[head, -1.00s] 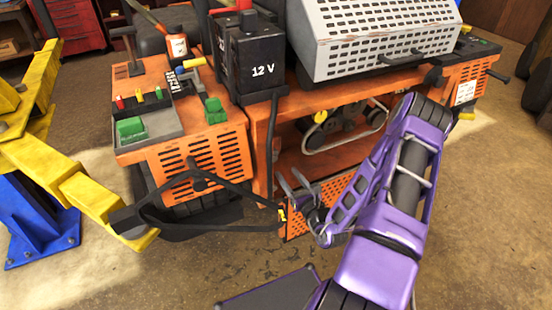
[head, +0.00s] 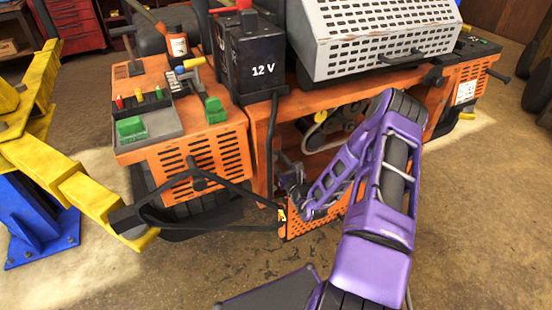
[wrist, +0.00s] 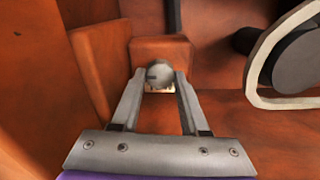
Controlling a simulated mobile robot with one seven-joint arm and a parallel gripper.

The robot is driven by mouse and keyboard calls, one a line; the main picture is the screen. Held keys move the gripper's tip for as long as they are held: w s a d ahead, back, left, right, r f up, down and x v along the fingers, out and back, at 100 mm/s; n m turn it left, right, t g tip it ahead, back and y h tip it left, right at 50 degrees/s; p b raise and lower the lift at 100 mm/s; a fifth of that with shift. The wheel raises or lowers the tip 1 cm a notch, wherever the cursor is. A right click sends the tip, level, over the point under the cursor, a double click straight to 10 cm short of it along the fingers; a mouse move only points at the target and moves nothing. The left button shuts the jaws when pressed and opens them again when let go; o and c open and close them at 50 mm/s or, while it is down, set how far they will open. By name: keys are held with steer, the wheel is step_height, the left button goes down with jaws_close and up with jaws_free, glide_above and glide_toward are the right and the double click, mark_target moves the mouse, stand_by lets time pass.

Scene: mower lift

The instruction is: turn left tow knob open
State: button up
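The tow knob (wrist: 159,75) is a small grey round knob with a dark mark on its face, set on an orange block (wrist: 176,49) in the wrist view. A pale scale or label shows just below it. My gripper (wrist: 159,76) is open, with one finger on each side of the knob. A small gap seems to show between each finger and the knob; I cannot tell if the tips reach its depth. In the head view, my purple arm reaches into the opening under the orange mower body, and the knob is hidden there.
A pale looped hose or belt around a dark round part (wrist: 287,58) is at the right in the wrist view. An orange wall (wrist: 92,85) stands close on the left. In the head view, a black tow bar frame (head: 202,187) and yellow lift arm (head: 90,195) lie left of my arm.

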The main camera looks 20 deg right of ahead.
jaws_close()
steer(key=shift+n, duration=0.8)
steer(key=shift+o, duration=2)
jaws_free()
steer(key=s, duration=1.7)
steer(key=shift+s+d, duration=0.25)
steer(key=shift+d, duration=0.05)
